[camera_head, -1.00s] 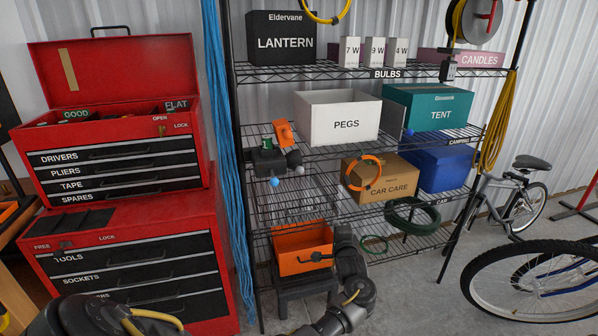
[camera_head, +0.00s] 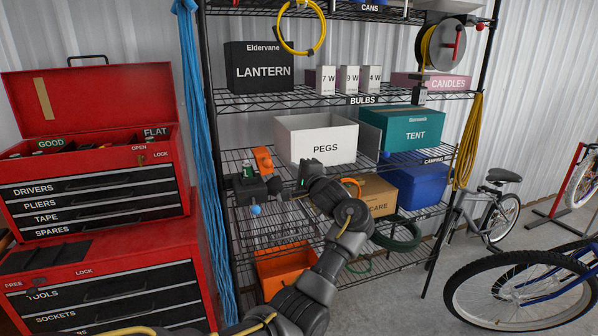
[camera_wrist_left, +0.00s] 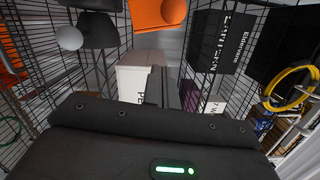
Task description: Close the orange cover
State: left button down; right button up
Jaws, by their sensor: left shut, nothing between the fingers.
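The orange cover (camera_head: 263,160) stands raised at the back of a small dark device (camera_head: 248,190) on the middle wire shelf. A blue ball (camera_head: 255,210) shows at the device's front. My left gripper (camera_head: 290,193) is shut and empty, just right of the device. I cannot tell whether it touches the device. Its dark body fills the bottom of the wrist view. My right gripper is out of view.
The white PEGS box (camera_head: 318,143) is behind and right of my left gripper. A CAR CARE box (camera_head: 378,197) and green hose (camera_head: 400,235) are to the right, partly behind my arm. An orange bin (camera_head: 280,270) is below. A red tool chest (camera_head: 90,150) stands left.

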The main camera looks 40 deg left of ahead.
aim_at(265, 164)
pick_arm(q)
jog(key=shift+s+a+r+p, duration=0.1)
jog(key=shift+s+a+p, duration=0.2)
jog(key=shift+a+p, duration=0.35)
jog(key=shift+s+a+r+p, duration=0.1)
jog(key=shift+s+a+p, duration=0.25)
jog(key=shift+a, duration=0.6)
jog(key=shift+s+a+r+p, duration=0.1)
jog(key=shift+s+a+p, duration=0.15)
jog(key=shift+a+p, duration=0.4)
jog(key=shift+w+a, duration=0.1)
jog(key=shift+w, duration=0.05)
